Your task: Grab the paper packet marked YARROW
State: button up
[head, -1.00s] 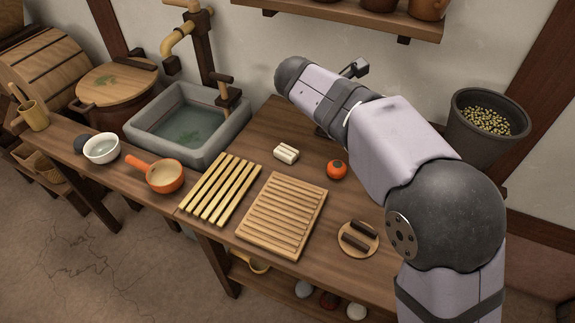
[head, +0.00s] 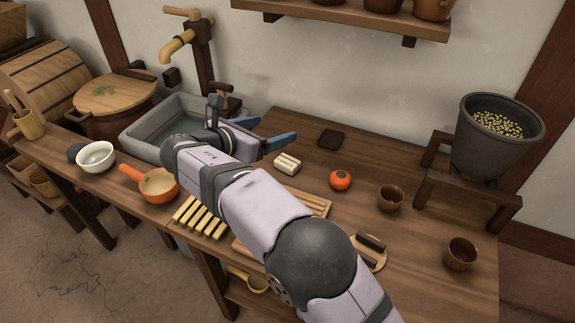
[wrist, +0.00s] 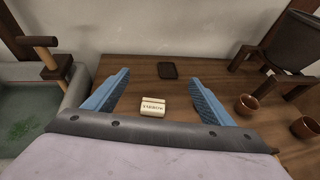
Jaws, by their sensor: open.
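The paper packet marked YARROW (wrist: 153,107) is a small cream block lying on the wooden counter. Its dark lettering reads in the wrist view, and it also shows in the head view (head: 287,164). My gripper (wrist: 158,84) is open and empty, with its two blue fingers to the left and right of the packet in the wrist view. In the head view my gripper (head: 285,131) is to the upper left of the packet, near the sink, and appears apart from it.
A stone sink (head: 140,128) with a tap stands left. An orange-red fruit (head: 341,180) sits right of the packet, a dark square coaster (head: 331,139) behind it. Brown cups (head: 390,198) and a stand with a grey pot (head: 490,150) are farther right. Slatted boards lie in front.

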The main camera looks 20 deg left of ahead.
send_near(283, 164)
jog(key=x, duration=0.3)
jog(key=shift+w+d+f, duration=0.15)
jog(key=shift+w+f, duration=0.05)
jog(key=shift+w, duration=0.1)
jog(key=shift+p+x, duration=0.3)
jog(key=shift+x, duration=3.35)
jog(key=shift+c, duration=0.7)
jog(key=c, duration=1)
